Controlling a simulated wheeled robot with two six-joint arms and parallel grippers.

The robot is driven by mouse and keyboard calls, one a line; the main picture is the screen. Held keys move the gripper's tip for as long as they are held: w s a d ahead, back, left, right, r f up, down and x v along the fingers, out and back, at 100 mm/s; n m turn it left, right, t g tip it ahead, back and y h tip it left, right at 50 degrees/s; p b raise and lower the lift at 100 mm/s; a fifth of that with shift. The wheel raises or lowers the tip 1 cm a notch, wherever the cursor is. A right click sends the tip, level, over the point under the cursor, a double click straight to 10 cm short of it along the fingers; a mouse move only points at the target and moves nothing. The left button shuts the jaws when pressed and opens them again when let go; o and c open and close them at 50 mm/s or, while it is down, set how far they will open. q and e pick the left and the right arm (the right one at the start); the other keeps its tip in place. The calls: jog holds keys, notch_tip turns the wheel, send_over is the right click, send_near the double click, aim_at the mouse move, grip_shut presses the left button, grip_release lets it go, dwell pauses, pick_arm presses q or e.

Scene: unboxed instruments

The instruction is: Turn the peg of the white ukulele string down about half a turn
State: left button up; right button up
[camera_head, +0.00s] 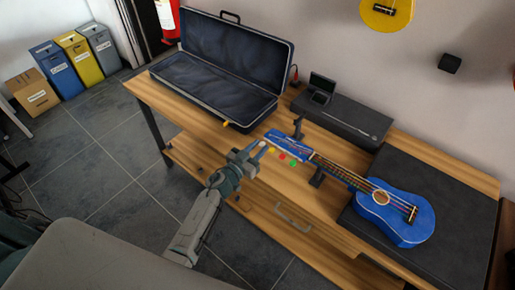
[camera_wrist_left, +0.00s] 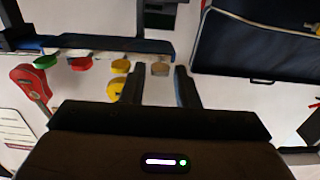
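The blue ukulele (camera_head: 404,215) lies on the table with its neck towards the left and its headstock (camera_head: 288,147) propped on a stand. Along the headstock's near edge sit coloured pegs: green (camera_wrist_left: 45,62), red (camera_wrist_left: 80,64), yellow (camera_wrist_left: 121,66) and a pale, whitish peg (camera_wrist_left: 160,68) at the end. My left gripper (camera_head: 257,152) is at the headstock's end. In the left wrist view its two fingers (camera_wrist_left: 160,84) are apart, with the pale peg in line with the gap near the tips; I see no contact. My right gripper is not in view.
An open dark instrument case (camera_head: 208,92) stands at the table's far left. A black box (camera_head: 342,118) lies behind the neck, and a dark mat (camera_head: 455,215) lies under the ukulele's body. A yellow ukulele (camera_head: 386,12) hangs on the wall.

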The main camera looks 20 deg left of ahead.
pick_arm(q)
grip_shut()
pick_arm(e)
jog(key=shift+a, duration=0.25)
pick_arm(q)
jog(key=shift+m, duration=0.3)
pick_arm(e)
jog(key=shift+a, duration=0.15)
